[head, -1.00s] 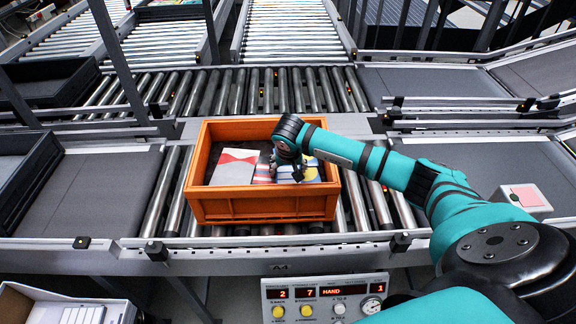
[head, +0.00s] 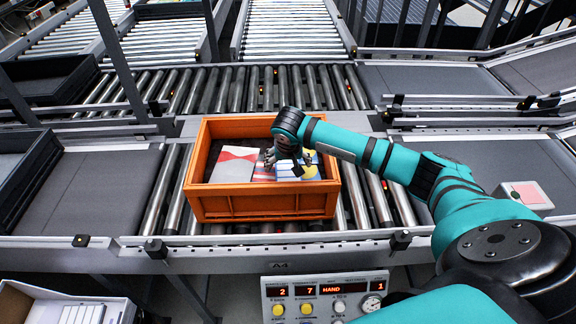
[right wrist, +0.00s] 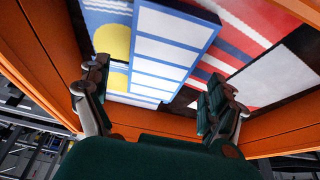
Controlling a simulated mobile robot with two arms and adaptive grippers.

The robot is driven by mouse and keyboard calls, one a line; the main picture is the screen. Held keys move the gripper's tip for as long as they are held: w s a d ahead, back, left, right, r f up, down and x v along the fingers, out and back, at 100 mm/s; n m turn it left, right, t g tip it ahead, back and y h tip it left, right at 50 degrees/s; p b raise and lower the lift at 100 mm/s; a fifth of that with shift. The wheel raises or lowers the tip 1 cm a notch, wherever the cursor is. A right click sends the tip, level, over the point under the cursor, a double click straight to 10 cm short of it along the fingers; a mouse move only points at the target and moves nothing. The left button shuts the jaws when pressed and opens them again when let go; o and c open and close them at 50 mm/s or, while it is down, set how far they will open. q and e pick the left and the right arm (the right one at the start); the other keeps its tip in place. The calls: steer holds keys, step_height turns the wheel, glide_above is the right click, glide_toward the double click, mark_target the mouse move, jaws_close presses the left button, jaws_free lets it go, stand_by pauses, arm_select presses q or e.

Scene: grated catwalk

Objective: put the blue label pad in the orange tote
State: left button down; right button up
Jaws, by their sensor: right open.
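The blue label pad (right wrist: 165,50) is a thick block with blue edges and a grid of white labels. In the right wrist view it lies inside the orange tote, on top of flat printed packets. The orange tote (head: 262,205) stands on the roller conveyor. My right gripper (right wrist: 160,95) is open, its two fingers apart with nothing held between them. In the head view the right gripper (head: 290,170) is over the right half of the tote and partly hides the pad. My left gripper is not in view.
A packet with a red bow shape (head: 234,165) and a red-striped packet (right wrist: 235,45) lie in the tote. A black tray (head: 22,170) stands on the left belt. A control panel (head: 322,295) is in front. The right belt (head: 425,82) is clear.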

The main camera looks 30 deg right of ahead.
steer(key=b+v, duration=0.1)
steer(key=v, duration=0.9)
steer(key=shift+b, duration=0.35)
steer(key=shift+s, duration=0.1)
